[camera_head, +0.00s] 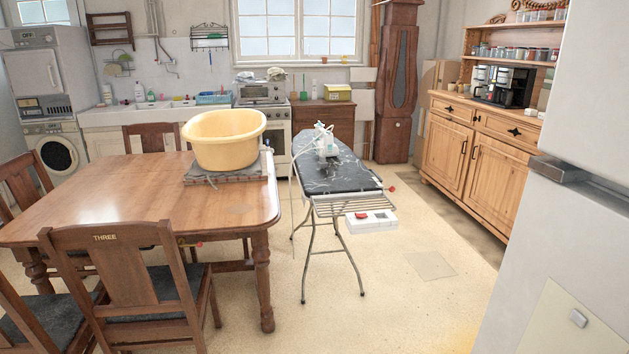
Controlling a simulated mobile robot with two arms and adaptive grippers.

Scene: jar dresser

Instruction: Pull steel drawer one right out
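A pine dresser (462,150) stands along the right wall with its front turned left. It has two drawers under its top: a left drawer (452,108) and a right drawer (506,129). Both look shut and have small dark handles. I cannot read any label on them. I cannot make out a drawer that is clearly steel or marked one. Several jars (515,53) stand on the dresser's shelf. Neither of my grippers is in view.
A wooden table (110,195) with a yellow tub (224,140) and chairs fills the left. One chair (130,270) is marked THREE. An ironing board (335,175) stands mid-room, with a white box (372,222) beside it. A white appliance (590,210) blocks the near right. Floor before the dresser is mostly clear.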

